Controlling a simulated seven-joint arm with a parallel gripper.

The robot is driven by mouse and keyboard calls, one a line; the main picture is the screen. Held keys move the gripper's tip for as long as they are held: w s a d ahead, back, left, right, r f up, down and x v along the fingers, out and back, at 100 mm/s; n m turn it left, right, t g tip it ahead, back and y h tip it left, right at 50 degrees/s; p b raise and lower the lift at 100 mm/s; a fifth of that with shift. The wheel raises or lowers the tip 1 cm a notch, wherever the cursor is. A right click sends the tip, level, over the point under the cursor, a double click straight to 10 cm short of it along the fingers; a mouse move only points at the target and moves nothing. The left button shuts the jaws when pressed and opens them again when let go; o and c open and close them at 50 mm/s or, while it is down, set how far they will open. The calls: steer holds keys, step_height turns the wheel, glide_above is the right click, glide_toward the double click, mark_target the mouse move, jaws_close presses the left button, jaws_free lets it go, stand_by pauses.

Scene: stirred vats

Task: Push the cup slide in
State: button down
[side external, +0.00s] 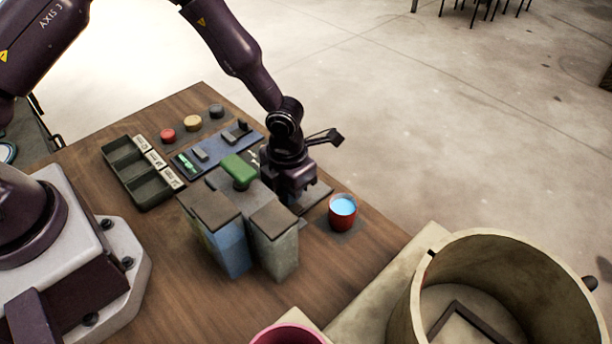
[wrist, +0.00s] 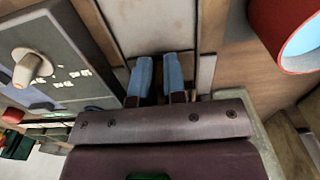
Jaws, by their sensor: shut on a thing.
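My gripper (side external: 292,203) points down behind the two grey-lidded containers, low over the table. In the wrist view its two blue fingertips (wrist: 160,75) stand a small gap apart, closed on a narrow part that looks to belong to the cup slide; the grip itself is mostly hidden. A pale grey plate (wrist: 155,25), apparently the cup slide, lies under and beyond the fingertips; its grey edge shows beside my gripper in the side view (side external: 318,191). A red cup (side external: 333,220) with blue liquid stands upright on a dark square to the right; it also shows in the wrist view (wrist: 262,40).
A blue container (side external: 226,250) and a grey container (side external: 278,255) stand close in front of my gripper. A large vat (side external: 425,290) stands at the right.

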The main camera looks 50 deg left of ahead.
steer(key=shift+s, duration=0.65)
steer(key=c, duration=1.2)
jaws_free()
steer(key=shift+w+r, duration=0.1)
steer(key=shift+r, duration=0.25)
step_height(320, 180, up, 12)
steer(key=shift+r, duration=0.15)
